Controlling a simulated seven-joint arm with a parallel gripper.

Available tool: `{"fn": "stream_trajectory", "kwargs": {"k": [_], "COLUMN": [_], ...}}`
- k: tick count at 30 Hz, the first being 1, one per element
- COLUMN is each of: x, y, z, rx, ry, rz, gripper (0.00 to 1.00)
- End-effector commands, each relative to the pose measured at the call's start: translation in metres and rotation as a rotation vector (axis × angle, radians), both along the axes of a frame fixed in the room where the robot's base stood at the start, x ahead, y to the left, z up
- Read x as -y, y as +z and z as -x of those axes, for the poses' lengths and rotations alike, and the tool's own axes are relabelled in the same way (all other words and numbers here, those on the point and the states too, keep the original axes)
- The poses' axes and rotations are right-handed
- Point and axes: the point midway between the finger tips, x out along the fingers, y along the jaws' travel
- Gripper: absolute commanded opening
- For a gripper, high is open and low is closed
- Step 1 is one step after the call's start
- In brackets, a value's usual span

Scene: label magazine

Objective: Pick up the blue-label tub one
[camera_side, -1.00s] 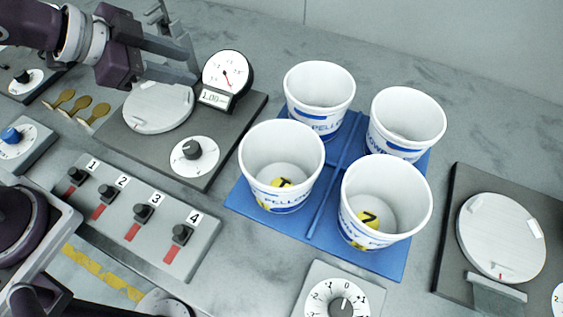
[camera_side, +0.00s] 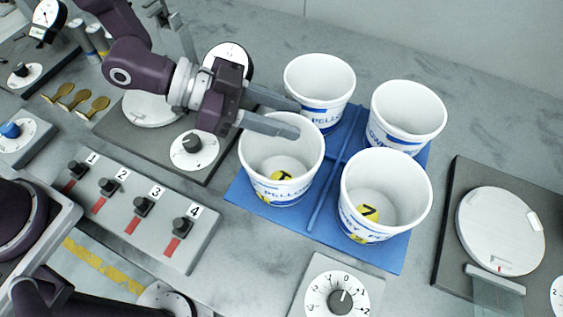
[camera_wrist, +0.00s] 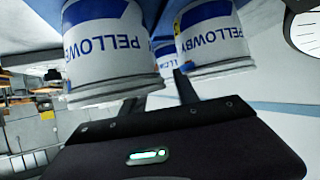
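Several white tubs lettered PELLOWBY stand upright on a blue divided tray (camera_side: 238,197). The back-left tub (camera_side: 322,85) and back-right tub (camera_side: 408,112) show blue label bands. Contact cannot be told. The wrist view shows two blue-marked tubs (camera_wrist: 110,50) (camera_wrist: 212,42) beyond the fingers (camera_wrist: 157,97).
A dial gauge (camera_side: 232,58) and knob plate (camera_side: 200,150) are left of the tray. A numbered switch box (camera_side: 140,215) lies front left. Another knob dial (camera_side: 340,298) is in front, and a round-plate scale (camera_side: 500,230) stands at right. The counter behind the tubs is clear.

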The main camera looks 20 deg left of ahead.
Motion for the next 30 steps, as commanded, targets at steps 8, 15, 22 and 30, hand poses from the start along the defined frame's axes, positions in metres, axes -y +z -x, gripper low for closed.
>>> {"fn": "stream_trajectory", "kwargs": {"k": [8,15,22,30], "x": [0.0003,0.0001,0.0,-0.0002], "y": [-0.0002,-0.0002,-0.0002,-0.0003], "z": [-0.0004,-0.0004,-0.0004,-0.0004], "rx": [0.0,0.0,0.0,0.0], "ry": [0.001,0.001,0.001,0.001], "rz": [0.0,-0.001,-0.001,-0.001], "gripper": [0.21,0.0,0.0,0.0]}}
